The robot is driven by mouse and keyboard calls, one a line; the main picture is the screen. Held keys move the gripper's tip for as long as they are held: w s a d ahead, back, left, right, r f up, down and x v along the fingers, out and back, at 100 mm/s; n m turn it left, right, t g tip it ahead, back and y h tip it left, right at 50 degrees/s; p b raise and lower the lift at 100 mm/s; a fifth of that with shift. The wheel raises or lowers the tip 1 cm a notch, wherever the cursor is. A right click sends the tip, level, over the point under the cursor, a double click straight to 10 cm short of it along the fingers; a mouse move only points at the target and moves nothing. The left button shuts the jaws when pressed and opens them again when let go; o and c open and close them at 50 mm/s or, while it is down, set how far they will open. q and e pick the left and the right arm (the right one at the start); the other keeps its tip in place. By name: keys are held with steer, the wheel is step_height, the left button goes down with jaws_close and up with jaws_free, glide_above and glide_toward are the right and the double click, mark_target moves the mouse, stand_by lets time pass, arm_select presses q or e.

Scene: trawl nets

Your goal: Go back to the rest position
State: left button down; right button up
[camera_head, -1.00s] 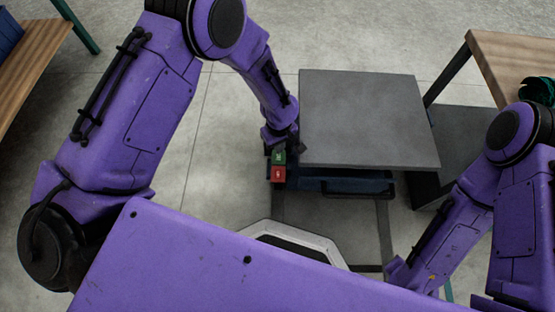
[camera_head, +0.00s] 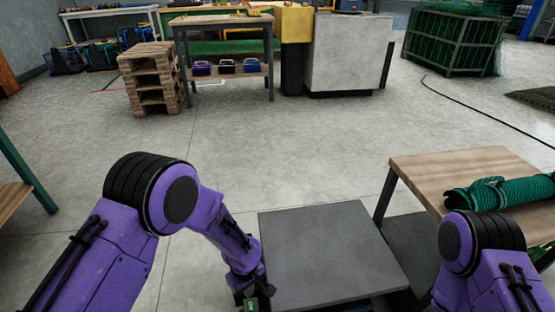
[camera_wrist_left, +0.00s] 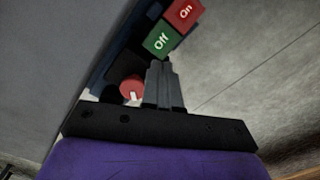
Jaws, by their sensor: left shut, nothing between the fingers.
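My left gripper (camera_head: 250,290) is low at the left edge of a grey-topped platform (camera_head: 330,255). In the left wrist view my left gripper (camera_wrist_left: 162,70) has its fingers together with nothing between them. I cannot tell whether the fingertips touch the panel. A red knob (camera_wrist_left: 131,88) is left of the fingers. My right arm enters at lower right; its gripper is out of view.
A wooden table (camera_head: 430,175) with a green net roll (camera_head: 500,192) stands close on the right. A wooden bench edge (camera_head: 12,198) is at the left. Open floor lies ahead, with stacked pallets (camera_head: 152,80), a workbench (camera_head: 222,22) and a net crate (camera_head: 453,42) farther back.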

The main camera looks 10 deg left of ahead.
arm_select(q)
steer(key=s+a+f+m+t+y, duration=0.1)
steer(key=s+a+f+t+y, duration=0.1)
steer(key=s+a, duration=0.85)
steer(key=s+a+f+m+t+y, duration=0.1)
steer(key=s+a, duration=0.6)
steer(key=s, duration=0.6)
step_height(320, 180, up, 30)
steer(key=p, duration=3)
steer(key=shift+d+f, duration=0.2)
steer(key=shift+f, duration=0.05)
steer(key=shift+s, duration=0.15)
